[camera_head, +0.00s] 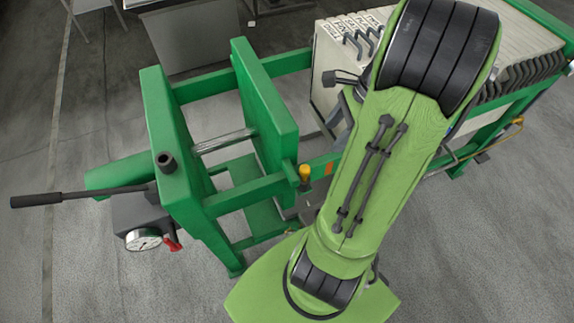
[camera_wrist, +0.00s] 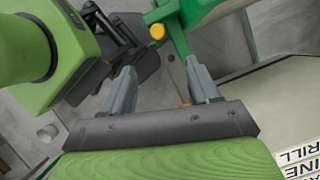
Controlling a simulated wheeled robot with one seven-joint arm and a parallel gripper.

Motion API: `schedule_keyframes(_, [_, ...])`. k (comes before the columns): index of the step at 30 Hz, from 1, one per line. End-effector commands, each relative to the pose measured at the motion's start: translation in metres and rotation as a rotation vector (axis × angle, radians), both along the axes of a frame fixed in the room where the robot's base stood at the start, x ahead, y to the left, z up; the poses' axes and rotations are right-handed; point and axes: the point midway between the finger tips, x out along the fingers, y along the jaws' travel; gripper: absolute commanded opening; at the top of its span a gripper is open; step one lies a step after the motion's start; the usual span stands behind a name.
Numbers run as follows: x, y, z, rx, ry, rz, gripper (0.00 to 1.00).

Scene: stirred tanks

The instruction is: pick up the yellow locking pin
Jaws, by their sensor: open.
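In the head view my green arm hides most of the gripper. The pin's lower part is hidden.
The green press frame (camera_head: 165,130) has a black lever (camera_head: 80,196) and a pressure gauge (camera_head: 143,240) at the left. Pale filter plates (camera_head: 335,55) with dark handles stand at the right, close to my arm. Floor is clear in front at left.

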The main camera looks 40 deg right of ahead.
Motion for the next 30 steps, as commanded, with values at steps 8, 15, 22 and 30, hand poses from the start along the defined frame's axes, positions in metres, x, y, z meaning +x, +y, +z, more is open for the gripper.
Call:
schedule_keyframes(8, [0.014,0.025,-0.072,0.002,0.003,0.007,0.61])
schedule_keyframes(15, [0.02,0.036,-0.1,0.0,0.001,0.008,0.61])
schedule_keyframes(22, [0.028,0.05,-0.135,0.0,0.001,0.008,0.61])
schedule_keyframes(30, [0.029,0.051,-0.136,-0.003,0.0,0.007,0.56])
